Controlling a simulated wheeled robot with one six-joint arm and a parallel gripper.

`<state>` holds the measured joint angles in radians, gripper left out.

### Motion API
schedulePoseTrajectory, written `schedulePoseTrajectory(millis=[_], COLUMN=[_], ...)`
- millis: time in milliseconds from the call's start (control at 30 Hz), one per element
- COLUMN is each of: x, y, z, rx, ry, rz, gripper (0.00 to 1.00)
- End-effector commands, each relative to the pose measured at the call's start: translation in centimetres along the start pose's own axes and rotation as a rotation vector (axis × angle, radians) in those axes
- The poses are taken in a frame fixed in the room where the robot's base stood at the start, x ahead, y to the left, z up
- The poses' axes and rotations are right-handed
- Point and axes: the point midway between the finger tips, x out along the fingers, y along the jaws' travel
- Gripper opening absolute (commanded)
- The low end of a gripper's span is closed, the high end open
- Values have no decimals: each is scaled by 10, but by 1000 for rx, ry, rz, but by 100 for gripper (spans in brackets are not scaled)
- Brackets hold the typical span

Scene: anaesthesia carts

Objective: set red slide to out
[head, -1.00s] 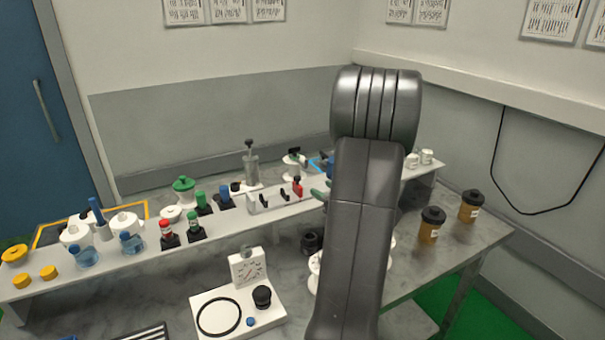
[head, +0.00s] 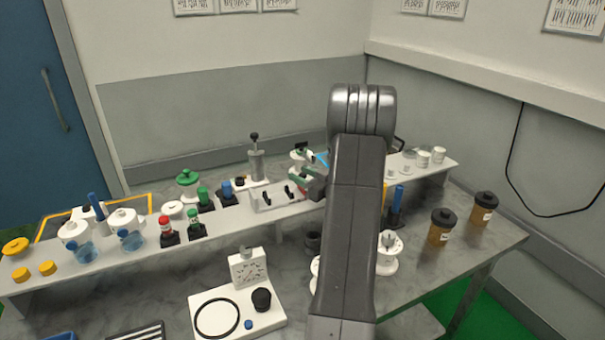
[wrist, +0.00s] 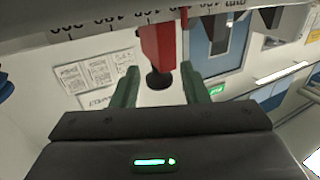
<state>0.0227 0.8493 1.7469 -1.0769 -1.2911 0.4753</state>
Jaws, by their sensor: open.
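The red slide (wrist: 157,42) shows at the top middle of the wrist view, with a dark round knob (wrist: 160,81) at its near end. It sits by a pale strip with printed numbers. My gripper (wrist: 159,72) is open, its green fingers on either side of the red slide, with gaps visible on both sides. In the head view my gripper (head: 310,184) is at the right end of a white block (head: 262,202) with black levers, on the raised shelf.
A grey plunger device (head: 256,163) stands behind the block. Green-capped and blue-capped items stand to its left. A white gauge panel (head: 246,268) is on the lower bench in front. Brown jars (head: 440,230) stand at the right.

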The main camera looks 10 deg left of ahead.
Motion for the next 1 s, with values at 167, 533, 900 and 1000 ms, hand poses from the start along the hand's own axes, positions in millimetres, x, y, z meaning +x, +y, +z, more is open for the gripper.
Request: schedulePoseTrajectory(millis=[167, 533, 900, 1000], x=[2, 2, -17, -22], y=[0, 0, 45, 56], z=[0, 0, 1, 0], rx=[-1, -1, -4, -3], ry=[0, 0, 2, 1], rz=[1, 1, 5, 4], gripper=[41, 0, 0, 0])
